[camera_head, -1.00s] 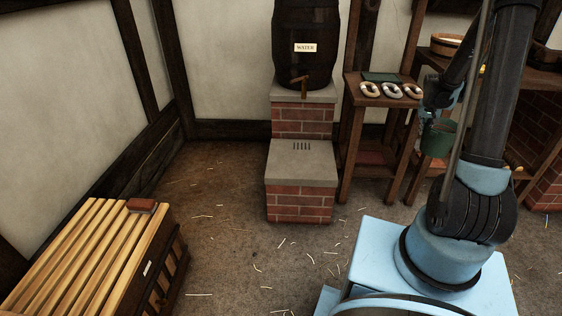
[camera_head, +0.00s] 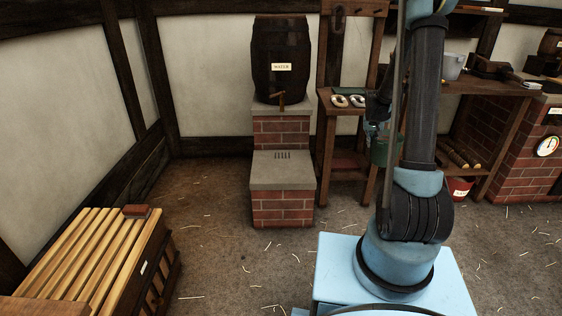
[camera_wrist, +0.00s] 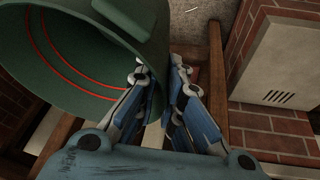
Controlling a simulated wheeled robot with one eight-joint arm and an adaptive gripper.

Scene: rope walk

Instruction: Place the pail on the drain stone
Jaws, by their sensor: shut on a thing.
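The drain stone (camera_head: 265,172) is a grey slab with a row of dark slots, on a low brick base below the water barrel. In the wrist view, the slab (camera_wrist: 285,55) shows at the right, turned on its side. The green pail (camera_head: 383,151) hangs in the air right of the stone, before the wooden stand, partly hidden by my arm. In the wrist view, the pail (camera_wrist: 80,75) fills the upper left; its inside has red lines. My gripper (camera_wrist: 163,78) is shut on the pail's wall near the rim. The gripper (camera_head: 374,128) looks dark and small in the head view.
The dark barrel (camera_head: 281,58) stands on a higher brick step behind the stone, its tap (camera_head: 280,98) towards the slab. The wooden stand (camera_head: 340,124) with rope rings is close on the stone's right. A slatted crate (camera_head: 95,250) stands at front left. Floor before the stone is clear.

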